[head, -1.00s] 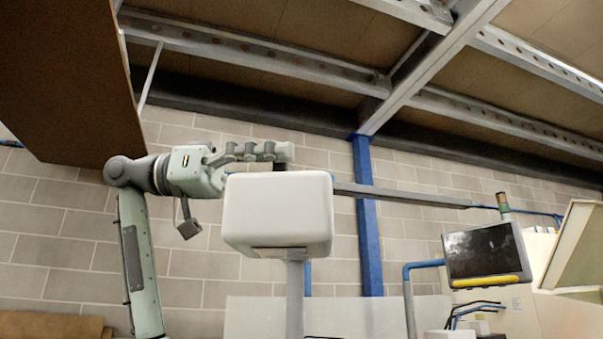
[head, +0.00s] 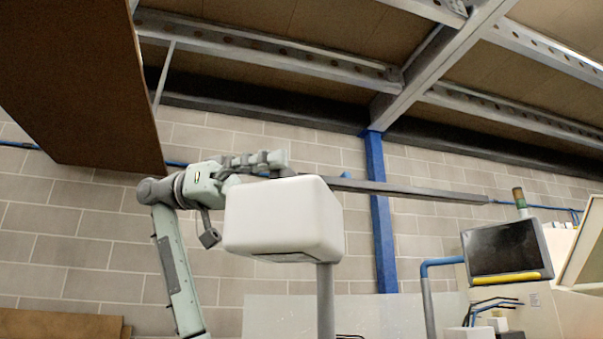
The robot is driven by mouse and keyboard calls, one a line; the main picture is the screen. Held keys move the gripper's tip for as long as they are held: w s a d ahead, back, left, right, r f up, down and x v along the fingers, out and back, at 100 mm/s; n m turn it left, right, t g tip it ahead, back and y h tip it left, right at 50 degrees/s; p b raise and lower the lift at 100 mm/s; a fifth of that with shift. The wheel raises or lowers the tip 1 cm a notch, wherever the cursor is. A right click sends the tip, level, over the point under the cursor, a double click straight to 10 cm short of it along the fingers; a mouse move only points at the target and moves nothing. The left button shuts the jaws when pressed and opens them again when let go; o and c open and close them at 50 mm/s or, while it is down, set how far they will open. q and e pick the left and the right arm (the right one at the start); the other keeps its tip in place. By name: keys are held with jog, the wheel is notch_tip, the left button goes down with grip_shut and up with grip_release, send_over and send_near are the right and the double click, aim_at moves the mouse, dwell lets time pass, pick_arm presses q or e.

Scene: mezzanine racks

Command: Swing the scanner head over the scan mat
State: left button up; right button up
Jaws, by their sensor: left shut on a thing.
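The scanner head (head: 283,218) is a white, rounded box in the middle of the head view, with a darker patch on its underside. A grey horizontal bar (head: 410,190) runs from behind it to the right. My left gripper (head: 272,161) is at the top back of the box and shut on the scanner head. The exact point of contact is hidden behind the box. The scan mat is not in view. My right gripper is not in view.
A grey upright post (head: 326,300) stands below the box. A blue column (head: 380,210) rises behind it. A monitor (head: 505,250) with a yellow strip stands at the right. A large brown panel (head: 80,80) hangs at the upper left.

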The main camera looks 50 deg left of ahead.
pick_arm(q)
jog(key=shift+a+r, duration=0.15)
jog(key=shift+a, duration=0.05)
dwell(0.3)
jog(key=o, duration=1.6)
jog(key=shift+s, duration=0.1)
jog(key=shift+c, duration=0.2)
notch_tip(320, 180, up, 10)
jog(key=shift+f, duration=0.1)
